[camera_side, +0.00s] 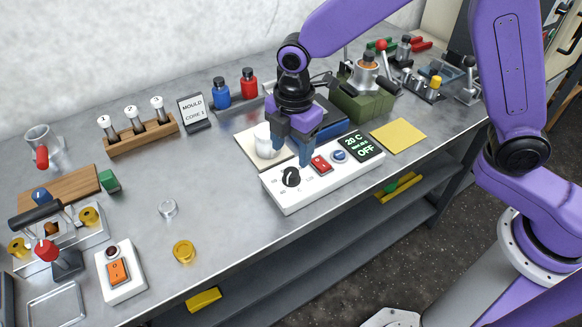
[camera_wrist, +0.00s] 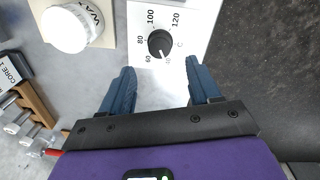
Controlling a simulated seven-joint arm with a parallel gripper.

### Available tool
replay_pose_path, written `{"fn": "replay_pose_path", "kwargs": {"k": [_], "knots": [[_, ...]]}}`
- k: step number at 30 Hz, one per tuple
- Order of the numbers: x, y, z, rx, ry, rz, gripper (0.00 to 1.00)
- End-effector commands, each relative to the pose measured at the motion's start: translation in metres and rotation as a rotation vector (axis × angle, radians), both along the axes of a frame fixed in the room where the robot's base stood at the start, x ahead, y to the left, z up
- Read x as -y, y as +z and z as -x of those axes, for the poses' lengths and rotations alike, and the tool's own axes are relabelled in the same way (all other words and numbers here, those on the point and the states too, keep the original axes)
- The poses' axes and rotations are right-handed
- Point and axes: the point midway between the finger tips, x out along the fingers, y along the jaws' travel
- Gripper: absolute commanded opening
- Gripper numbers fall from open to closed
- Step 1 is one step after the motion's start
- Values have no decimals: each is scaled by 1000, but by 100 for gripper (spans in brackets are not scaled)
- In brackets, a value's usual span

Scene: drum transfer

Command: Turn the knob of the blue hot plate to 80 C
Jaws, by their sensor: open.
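The hot plate's white control box (camera_side: 322,177) carries a black knob (camera_side: 291,177), a red switch, a blue button and a display reading 20 C and OFF. In the wrist view the knob (camera_wrist: 160,43) sits inside a dial marked 60, 80, 100 and 120. Its white pointer line faces down, toward the low end of the dial, not at 80. The blue plate (camera_side: 335,117) behind the box is partly hidden by my gripper. My gripper (camera_side: 291,157) is open and empty, pointing down just above the knob. In the wrist view its blue fingers (camera_wrist: 160,68) are apart, clear of the knob.
A white labelled cup (camera_side: 267,143) stands on a pale pad left of my gripper, close to it. A yellow pad (camera_side: 398,136) lies right of the box. The bench's front edge runs close in front of the box.

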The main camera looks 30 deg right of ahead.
Motion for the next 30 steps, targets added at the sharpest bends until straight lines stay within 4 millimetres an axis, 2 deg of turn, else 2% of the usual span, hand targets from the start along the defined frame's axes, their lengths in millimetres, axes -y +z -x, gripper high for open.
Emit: {"fn": "replay_pose_path", "kwargs": {"k": [1,6,12,24,25,30], "knots": [[1,-11,1,-5,0,5,62],[1,-40,-1,-4,-1,3,62],[0,-62,-2,-2,-1,2,62],[0,-69,-2,0,-1,0,62],[0,-69,-2,0,-1,0,59],[0,-69,-2,0,-1,0,6]]}}
